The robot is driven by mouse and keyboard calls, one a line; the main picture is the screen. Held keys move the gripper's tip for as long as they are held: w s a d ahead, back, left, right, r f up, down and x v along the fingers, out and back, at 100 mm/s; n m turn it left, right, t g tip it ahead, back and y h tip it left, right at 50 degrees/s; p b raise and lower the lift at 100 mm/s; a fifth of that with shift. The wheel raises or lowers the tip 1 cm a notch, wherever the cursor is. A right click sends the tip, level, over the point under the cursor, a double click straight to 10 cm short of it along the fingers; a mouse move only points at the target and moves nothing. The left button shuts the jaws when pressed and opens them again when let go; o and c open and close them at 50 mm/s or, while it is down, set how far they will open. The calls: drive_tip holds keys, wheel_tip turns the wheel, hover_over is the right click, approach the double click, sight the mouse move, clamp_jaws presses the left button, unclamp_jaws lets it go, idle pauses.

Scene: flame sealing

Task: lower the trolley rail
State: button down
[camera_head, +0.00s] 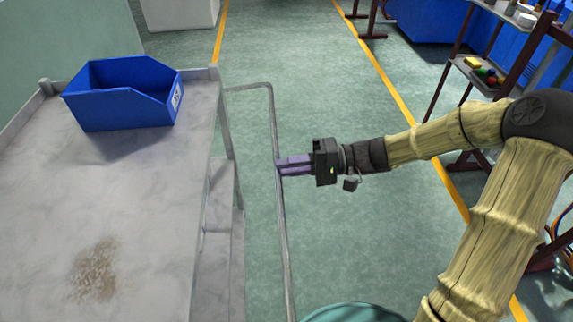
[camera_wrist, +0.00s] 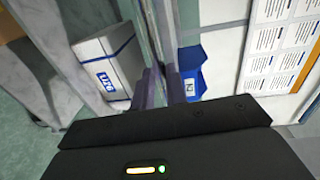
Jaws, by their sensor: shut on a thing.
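The trolley rail (camera_head: 277,130) is a thin grey metal bar that stands out from the right side of the grey trolley (camera_head: 185,225). Its long side runs roughly parallel to the trolley's edge, with a gap showing floor between them. My gripper (camera_head: 281,166) reaches in from the right and is shut on the long side of the rail, with its purple fingers at the bar. In the wrist view the fingers (camera_wrist: 165,88) meet around a grey bar that runs up the picture. The gripper body hides the lower part of that view.
A blue bin (camera_head: 125,95) stands on the trolley top near its far end, and a brown stain marks the near part. The green floor (camera_head: 330,90) beyond my gripper is clear. A dark red rack (camera_head: 455,65) with small items stands at the right.

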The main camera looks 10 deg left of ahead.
idle(0.3)
drive_tip(key=c, duration=1.4)
unclamp_jaws()
drive_tip(key=shift+w, duration=0.1)
drive_tip(key=p+v, duration=0.2)
drive_tip(key=v, duration=1.5)
drive_tip(key=shift+d, duration=0.2)
drive_tip(key=shift+c, duration=0.5)
